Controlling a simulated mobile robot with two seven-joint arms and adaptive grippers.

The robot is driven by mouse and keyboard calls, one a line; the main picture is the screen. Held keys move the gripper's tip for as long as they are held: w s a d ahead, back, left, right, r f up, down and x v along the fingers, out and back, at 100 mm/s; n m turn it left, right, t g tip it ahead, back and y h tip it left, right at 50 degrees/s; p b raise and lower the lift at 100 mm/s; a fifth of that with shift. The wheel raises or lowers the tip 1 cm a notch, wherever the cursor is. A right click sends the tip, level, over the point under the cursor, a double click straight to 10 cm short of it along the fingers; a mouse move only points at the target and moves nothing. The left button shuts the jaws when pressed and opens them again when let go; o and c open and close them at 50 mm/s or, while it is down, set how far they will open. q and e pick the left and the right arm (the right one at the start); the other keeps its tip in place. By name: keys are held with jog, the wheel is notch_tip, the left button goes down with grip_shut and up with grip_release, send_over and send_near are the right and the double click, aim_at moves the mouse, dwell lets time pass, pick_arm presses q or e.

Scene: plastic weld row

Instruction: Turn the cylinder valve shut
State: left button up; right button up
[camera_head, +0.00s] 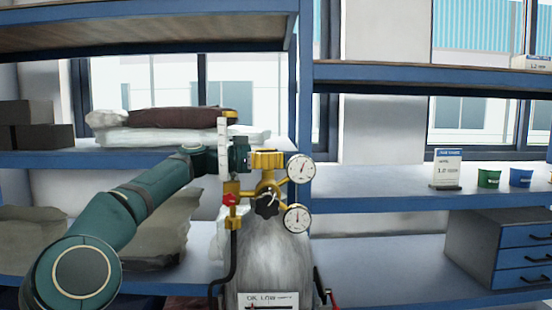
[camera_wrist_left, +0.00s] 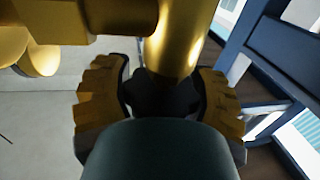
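The gas cylinder (camera_head: 270,262) stands upright in front of the shelves. My left gripper (camera_head: 248,157) comes in from the left and is right against that ribbed part. In the left wrist view, dark and ribbed gold pieces lie on both sides of a dark middle (camera_wrist_left: 165,95), and the brass body (camera_wrist_left: 180,35) is close above. My palm hides part of this, and I cannot tell how tightly the fingers close. My right gripper is out of view.
Two round gauges (camera_head: 300,168) (camera_head: 296,218), a black knob (camera_head: 267,204) and a red knob (camera_head: 229,199) sit close to the valve. A dark hose (camera_head: 235,262) hangs at its left. Blue shelves (camera_head: 400,202) stand behind, carrying cups, bags and boxes.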

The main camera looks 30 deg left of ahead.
pick_arm(q)
jog(key=shift+c, duration=1.4)
jog(key=shift+r+m+g+h+p, duration=0.1)
jog(key=shift+m+g+h+p, duration=0.45)
jog(key=shift+p, duration=0.3)
jog(key=m+g+h+p, duration=0.1)
jog(key=p, duration=0.1)
jog(key=m+g+h+p, duration=0.1)
jog(key=g+p, duration=0.1)
jog(key=p, duration=0.1)
jog(key=m+g+h+p, duration=0.1)
jog(key=m+g+p, duration=0.1)
jog(key=shift+s+d+r+g, duration=0.15)
jog(key=shift+s+d+g, duration=0.05)
jog(key=shift+s+g, duration=0.1)
jog(key=shift+s+f+m+g+h+p, duration=0.1)
jog(key=shift+m+g+h+p, duration=0.05)
jog(key=shift+m+g+p, duration=0.35)
jog(key=shift+s+f+m+g+h+p, duration=0.1)
jog(key=shift+m+g+p, duration=0.15)
jog(key=shift+g+p, duration=0.35)
jog(key=shift+g, duration=0.35)
jog(key=shift+m+g, duration=0.5)
